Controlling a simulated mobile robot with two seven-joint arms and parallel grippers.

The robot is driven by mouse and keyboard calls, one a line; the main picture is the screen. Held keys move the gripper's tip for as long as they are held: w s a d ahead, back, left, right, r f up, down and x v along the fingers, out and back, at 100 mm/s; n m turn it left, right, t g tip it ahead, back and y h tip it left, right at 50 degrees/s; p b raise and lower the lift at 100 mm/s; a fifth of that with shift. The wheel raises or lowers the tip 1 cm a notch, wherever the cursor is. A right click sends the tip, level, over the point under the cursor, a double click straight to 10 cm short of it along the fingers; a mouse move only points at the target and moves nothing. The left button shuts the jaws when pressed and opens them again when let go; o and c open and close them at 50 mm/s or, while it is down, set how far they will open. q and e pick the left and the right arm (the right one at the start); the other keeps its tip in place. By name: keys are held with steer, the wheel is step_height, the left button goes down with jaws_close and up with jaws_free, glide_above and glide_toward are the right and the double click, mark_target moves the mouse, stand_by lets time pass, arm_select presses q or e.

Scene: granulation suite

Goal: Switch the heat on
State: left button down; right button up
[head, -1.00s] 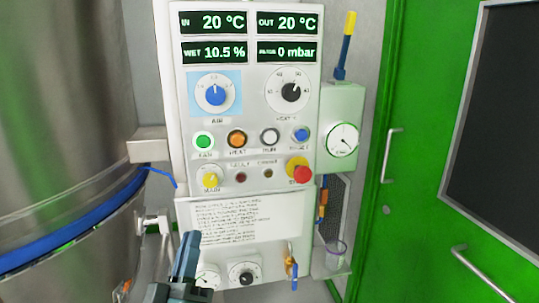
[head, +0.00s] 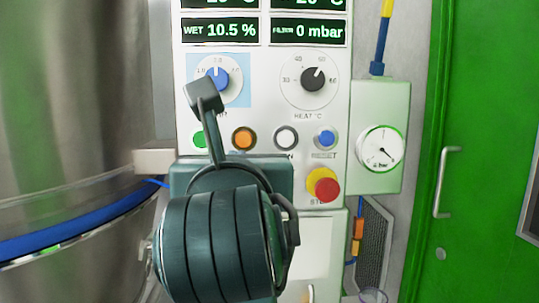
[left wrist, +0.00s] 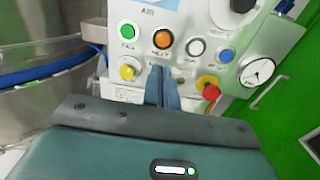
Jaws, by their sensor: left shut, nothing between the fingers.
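The orange HEAT button (head: 243,138) is in the button row of the white control panel (head: 270,110). It also shows in the left wrist view (left wrist: 162,39), uncovered. My left gripper (left wrist: 161,72) is shut and empty in the left wrist view. Its fingertips point at the panel just below the HEAT button in the picture; I cannot tell how far off the panel they are. In the head view my left arm covers the lower panel and hides the fingers. The black heat dial (head: 314,77) is at the upper right. My right gripper is not in view.
The green FAN button (head: 199,138), white button (head: 285,138) and blue RESET button (head: 325,138) share the row. A red emergency stop (head: 324,186) is below right. A gauge box (head: 380,150) stands right, a steel vessel (head: 70,110) left, a green door (head: 490,110) far right.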

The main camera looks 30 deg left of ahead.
arm_select(q)
steer(key=shift+d+h, duration=0.25)
steer(key=shift+h, duration=0.05)
steer(key=p, duration=1.1)
glide_toward(244, 140)
steer(key=x, duration=0.7)
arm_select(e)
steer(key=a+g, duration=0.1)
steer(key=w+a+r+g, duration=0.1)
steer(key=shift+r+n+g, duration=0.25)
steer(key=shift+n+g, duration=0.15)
arm_select(q)
steer(key=shift+p, duration=0.35)
